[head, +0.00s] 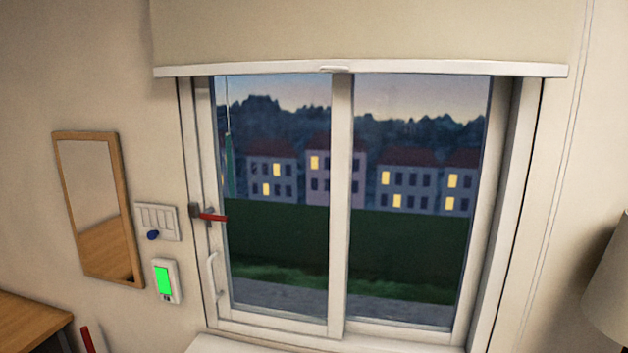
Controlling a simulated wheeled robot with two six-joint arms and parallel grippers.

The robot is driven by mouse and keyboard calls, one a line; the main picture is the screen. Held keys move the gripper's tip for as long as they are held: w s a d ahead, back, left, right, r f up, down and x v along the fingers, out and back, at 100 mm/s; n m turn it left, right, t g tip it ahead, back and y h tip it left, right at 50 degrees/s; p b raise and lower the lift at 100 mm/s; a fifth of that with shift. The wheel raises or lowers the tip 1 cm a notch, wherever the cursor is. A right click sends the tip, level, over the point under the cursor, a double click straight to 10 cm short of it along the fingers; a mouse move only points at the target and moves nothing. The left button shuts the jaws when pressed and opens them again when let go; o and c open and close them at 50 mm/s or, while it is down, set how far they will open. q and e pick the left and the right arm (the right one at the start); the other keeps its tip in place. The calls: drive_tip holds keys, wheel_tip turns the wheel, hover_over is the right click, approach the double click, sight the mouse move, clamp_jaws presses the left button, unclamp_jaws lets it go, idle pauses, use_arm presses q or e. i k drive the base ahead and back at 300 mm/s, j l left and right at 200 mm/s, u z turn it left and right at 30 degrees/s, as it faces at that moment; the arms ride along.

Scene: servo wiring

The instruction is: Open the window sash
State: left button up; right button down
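The window sash (335,230) is the white-framed left pane of a two-pane window in the middle of the head view. Its middle upright lies against the right pane (415,270), and no open gap shows at its left edge. A red-handled latch (212,217) sits on the left side of the frame, its handle lying level and pointing right. A white pull handle (212,277) is upright on the sash's left stile below the latch. Neither of my grippers is in view.
A cream blind with a white bottom bar (450,68) hangs above the panes. On the left wall are a wood-framed mirror (95,205), a switch panel (157,220) and a green-screened device (165,280). A lampshade (610,295) stands at right, a wooden table (25,325) at lower left.

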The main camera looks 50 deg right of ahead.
sight(332, 328)
drive_tip(key=z, duration=1.3)
